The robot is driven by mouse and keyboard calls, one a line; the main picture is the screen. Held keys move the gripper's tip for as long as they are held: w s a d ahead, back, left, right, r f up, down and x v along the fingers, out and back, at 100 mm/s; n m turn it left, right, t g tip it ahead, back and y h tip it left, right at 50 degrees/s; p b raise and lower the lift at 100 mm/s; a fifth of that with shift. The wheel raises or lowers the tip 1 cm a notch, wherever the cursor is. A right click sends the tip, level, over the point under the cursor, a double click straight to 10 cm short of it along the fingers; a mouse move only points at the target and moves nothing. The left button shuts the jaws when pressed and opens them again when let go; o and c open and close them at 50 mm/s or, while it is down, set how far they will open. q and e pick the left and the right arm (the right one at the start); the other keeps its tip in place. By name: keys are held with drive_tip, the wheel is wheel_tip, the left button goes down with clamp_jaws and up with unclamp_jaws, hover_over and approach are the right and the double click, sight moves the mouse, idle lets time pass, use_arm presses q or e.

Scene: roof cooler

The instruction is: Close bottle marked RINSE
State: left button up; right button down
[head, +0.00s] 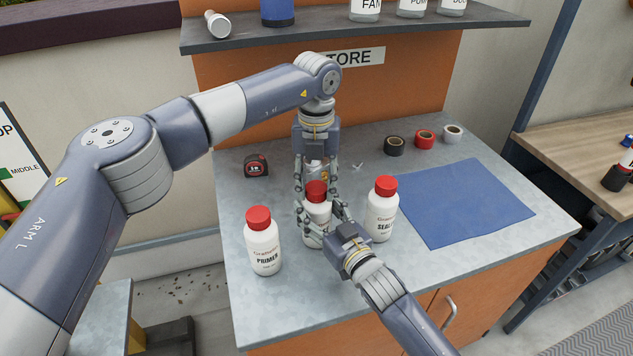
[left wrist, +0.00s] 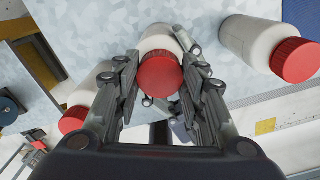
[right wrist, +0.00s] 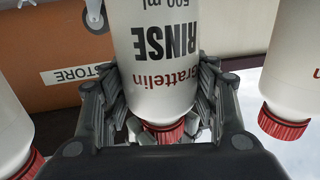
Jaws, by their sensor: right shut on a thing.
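The RINSE bottle (right wrist: 160,50), white with black print, stands upright on the grey worktop between two similar bottles. Its red cap (left wrist: 160,77) sits on the neck; I cannot tell how tight it is. In the head view the bottle (head: 317,207) is partly hidden by my grippers. My right gripper (head: 322,222) is shut on the bottle's body from the front. My left gripper (head: 316,197) points down over the cap. Its fingers are open on either side of the cap, with small gaps showing in the left wrist view.
The PRIMER bottle (head: 263,245) stands close at the left and the bottle starting SEAL (head: 381,210) close at the right, both red-capped. A tape measure (head: 256,166), tape rolls (head: 425,138) and a blue mat (head: 465,203) lie on the worktop (head: 240,210). A shelf (head: 340,37) overhangs behind.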

use_arm(q)
drive_tip(key=m, duration=0.8)
drive_tip(key=o, duration=1.2)
drive_tip(key=shift+o, duration=0.2)
wheel_tip(320, 180, up, 12)
